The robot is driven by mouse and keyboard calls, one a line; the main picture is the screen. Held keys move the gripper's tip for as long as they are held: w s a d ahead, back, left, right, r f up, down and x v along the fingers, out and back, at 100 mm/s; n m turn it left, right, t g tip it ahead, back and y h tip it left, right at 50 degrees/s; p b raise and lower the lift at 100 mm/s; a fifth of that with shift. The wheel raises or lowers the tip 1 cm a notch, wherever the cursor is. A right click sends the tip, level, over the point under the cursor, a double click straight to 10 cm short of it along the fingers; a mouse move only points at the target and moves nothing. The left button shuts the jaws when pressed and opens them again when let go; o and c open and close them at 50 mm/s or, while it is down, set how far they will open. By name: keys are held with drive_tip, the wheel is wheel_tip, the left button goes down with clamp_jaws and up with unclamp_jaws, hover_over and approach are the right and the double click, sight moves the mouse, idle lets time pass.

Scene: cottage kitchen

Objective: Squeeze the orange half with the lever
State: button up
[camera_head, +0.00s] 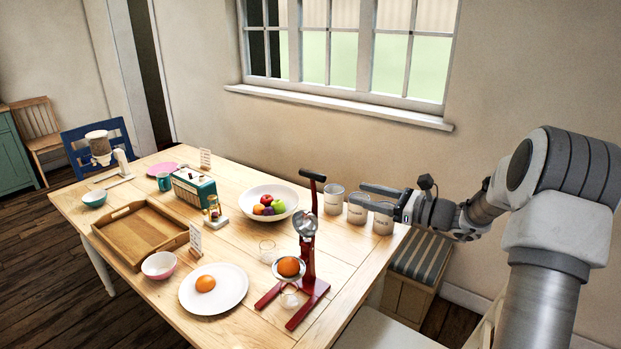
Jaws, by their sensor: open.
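The red lever juicer (309,287) stands near the right front of the table. Its lever is raised, with a dark cross handle (313,175) at the top and a metal pressing cone (305,223) below it. One orange half (289,266) sits in the juicer's metal cup. A small clear glass (290,299) is under the cup. Another orange half (205,283) lies on a white plate (232,296) to the left. My gripper (359,195) is open and empty, pointing left, to the right of the raised lever and apart from it.
Several white canisters (334,199) stand close by my gripper, partly hidden by it. A fruit bowl (258,193), an empty glass (267,251), a pink bowl (159,265), a wooden tray (125,248) and a teal radio (195,193) occupy the table. The front right table corner is bare.

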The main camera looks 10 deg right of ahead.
sight(313, 175)
drive_tip(key=shift+m+t, duration=0.4)
drive_tip(key=shift+m, duration=0.1)
drive_tip(key=x, duration=0.5)
drive_tip(key=p+x, duration=0.1)
drive_tip(key=x, duration=0.5)
drive_tip(key=w+d+x, duration=0.1)
drive_tip(key=x, duration=0.4)
drive_tip(key=shift+w+a+f, duration=0.2)
drive_tip(key=shift+w+f, duration=0.1)
drive_tip(key=shift+w, duration=0.1)
drive_tip(key=shift+c, duration=0.2)
clamp_jaws()
